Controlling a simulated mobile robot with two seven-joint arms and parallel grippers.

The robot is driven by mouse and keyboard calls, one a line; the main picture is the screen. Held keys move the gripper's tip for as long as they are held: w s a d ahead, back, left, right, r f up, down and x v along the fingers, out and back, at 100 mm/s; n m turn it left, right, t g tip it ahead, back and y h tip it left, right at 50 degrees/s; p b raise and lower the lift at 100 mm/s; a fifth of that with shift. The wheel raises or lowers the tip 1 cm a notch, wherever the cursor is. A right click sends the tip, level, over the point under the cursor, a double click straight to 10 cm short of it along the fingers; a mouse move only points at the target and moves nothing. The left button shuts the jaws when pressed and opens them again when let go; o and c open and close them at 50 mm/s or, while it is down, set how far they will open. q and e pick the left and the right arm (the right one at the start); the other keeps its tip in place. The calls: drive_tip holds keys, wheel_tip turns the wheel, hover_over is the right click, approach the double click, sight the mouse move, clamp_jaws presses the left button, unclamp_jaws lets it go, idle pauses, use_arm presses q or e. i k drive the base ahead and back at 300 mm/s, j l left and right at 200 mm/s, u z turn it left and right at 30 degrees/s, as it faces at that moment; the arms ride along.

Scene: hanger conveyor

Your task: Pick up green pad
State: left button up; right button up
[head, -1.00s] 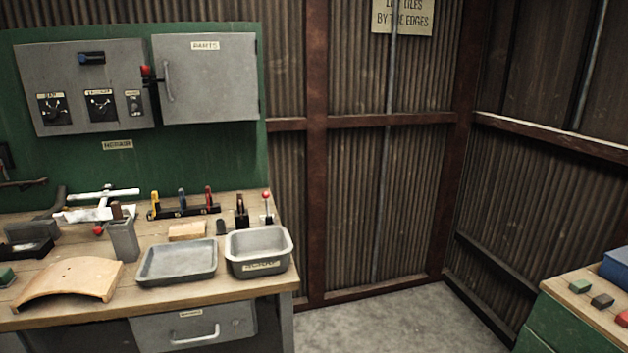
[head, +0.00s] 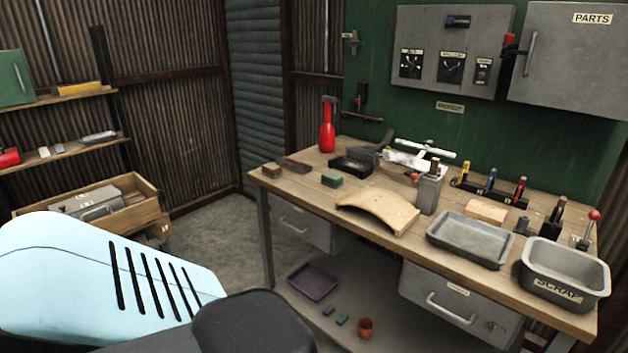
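A small block with a green top (head: 332,180) lies on the left part of the wooden workbench, left of a curved wooden piece. A small flat green piece (head: 342,320) lies below the bench, beside a small blue piece (head: 328,311). I cannot tell which of these green things is the pad. Neither of my grippers is in view. A light blue and black part of my own body fills the lower left and hides the floor there.
The workbench (head: 290,187) holds a curved wooden piece (head: 378,211), a red bottle (head: 327,130), a grey tray (head: 468,238) and a scrap bin (head: 566,275). Below it are a dark tray (head: 313,281) and a brown cup (head: 365,328). A wooden crate (head: 140,214) stands at left.

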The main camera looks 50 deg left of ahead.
sight(335, 181)
drive_tip(key=u, duration=1.65)
drive_tip(key=i+j+z, duration=0.1)
drive_tip(key=j, duration=0.25)
drive_tip(key=i+j+z, duration=0.1)
drive_tip(key=i+j, duration=0.15)
drive_tip(key=i+j+z, duration=0.1)
drive_tip(key=j, duration=0.35)
drive_tip(key=i+j+z, duration=0.1)
drive_tip(key=i+j, duration=0.15)
drive_tip(key=i+j+z, duration=0.1)
drive_tip(key=j, duration=0.4)
drive_tip(key=i+j+z, duration=0.1)
drive_tip(key=j, duration=0.3)
drive_tip(key=i+j+z, duration=0.1)
drive_tip(key=j, duration=0.3)
drive_tip(key=i, duration=0.05)
